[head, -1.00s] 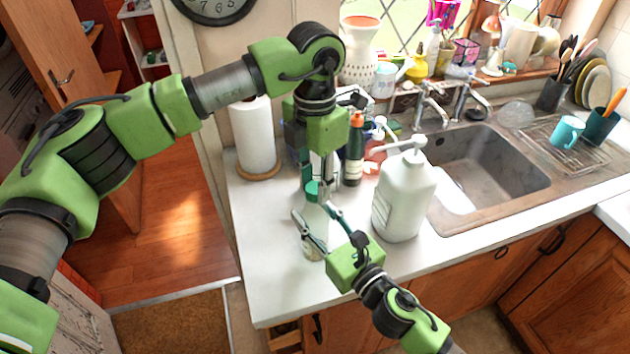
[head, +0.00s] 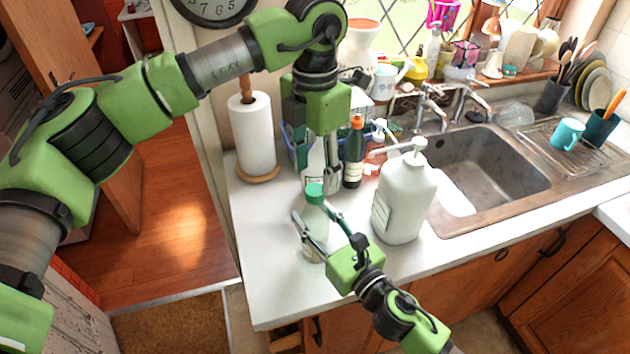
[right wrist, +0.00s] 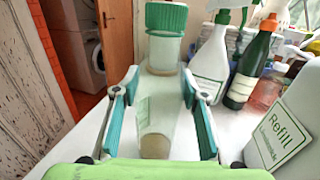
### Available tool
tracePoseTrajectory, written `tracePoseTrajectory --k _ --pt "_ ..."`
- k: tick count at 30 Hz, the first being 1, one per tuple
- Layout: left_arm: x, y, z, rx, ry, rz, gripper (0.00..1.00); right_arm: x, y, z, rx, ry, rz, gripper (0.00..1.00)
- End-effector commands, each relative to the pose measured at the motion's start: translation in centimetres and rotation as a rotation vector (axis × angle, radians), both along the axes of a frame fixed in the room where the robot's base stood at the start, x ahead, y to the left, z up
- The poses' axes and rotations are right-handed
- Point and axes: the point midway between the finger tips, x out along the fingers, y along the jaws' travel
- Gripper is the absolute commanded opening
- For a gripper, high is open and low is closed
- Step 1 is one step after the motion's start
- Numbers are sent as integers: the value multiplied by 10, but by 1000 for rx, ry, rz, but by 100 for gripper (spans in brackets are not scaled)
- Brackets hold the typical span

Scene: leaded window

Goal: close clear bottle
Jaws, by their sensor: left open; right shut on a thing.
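The clear bottle (head: 313,240) stands upright on the white counter, with a green cap (head: 315,192) on its neck. It also shows in the right wrist view (right wrist: 158,110), where the green cap (right wrist: 166,18) sits on top; I cannot tell how tightly it is on. My right gripper (head: 318,222) is shut on the bottle's body, one finger on each side. My left gripper (head: 332,180) points down, open and empty, above and behind the cap, apart from it.
A large white pump jug (head: 404,200) stands just right of the bottle. Behind are a dark bottle with an orange cap (head: 354,155), a spray bottle (right wrist: 212,60) and a paper towel roll (head: 252,138). The sink (head: 480,170) is to the right. The counter's front left is clear.

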Motion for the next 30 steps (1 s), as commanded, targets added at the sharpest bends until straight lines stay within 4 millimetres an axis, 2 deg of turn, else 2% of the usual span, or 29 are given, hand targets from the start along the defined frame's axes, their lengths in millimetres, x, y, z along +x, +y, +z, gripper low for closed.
tracePoseTrajectory --k 3,10,15,23,24,26,30 --pt "1 -1 28 -1 -3 0 46 0 0 0 -1 1 0 0" --pt "0 0 65 0 -1 0 46 0 0 0 -1 1 0 0" --pt "0 0 76 -1 -1 -1 46 0 0 0 0 0 0 0" --pt "0 0 77 -1 1 -1 46 0 0 0 0 0 0 0" --pt "0 0 77 -1 1 -1 46 0 0 0 0 0 0 47" --pt "0 0 77 -1 1 -1 46 0 0 0 0 0 0 59" --pt "0 0 76 0 0 -1 46 0 0 0 0 0 0 59"
